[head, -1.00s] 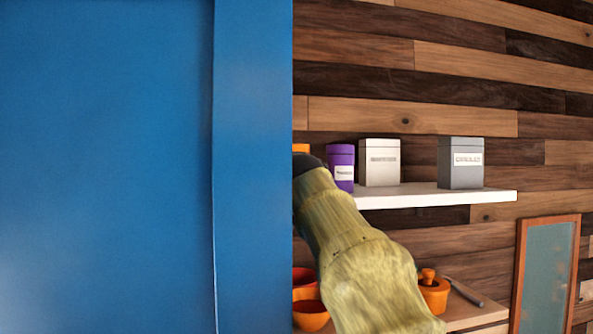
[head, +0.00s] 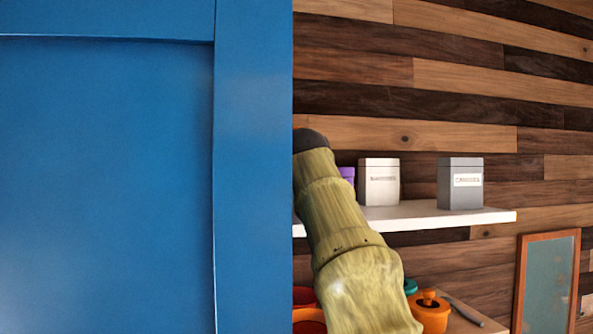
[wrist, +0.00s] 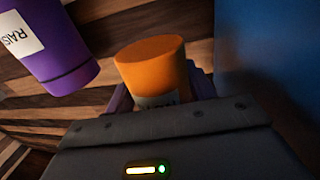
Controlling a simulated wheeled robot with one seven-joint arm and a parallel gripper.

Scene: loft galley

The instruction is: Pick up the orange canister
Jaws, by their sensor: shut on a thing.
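The orange canister (wrist: 152,62) is between the fingers of my gripper (wrist: 160,92) in the wrist view, with its lower part and label partly hidden by the gripper body. My gripper is shut on it. The gripper itself is hidden there behind the panel and arm. I cannot tell from these views how far the canister is from the shelf.
A purple canister (wrist: 55,45) is close left of the orange one; in the head view (head: 347,174) my arm mostly covers it. White (head: 379,183) and grey (head: 460,184) canisters stand on the white shelf (head: 425,218). A blue panel (head: 253,170) fills the left. Orange pots (head: 430,312) sit below.

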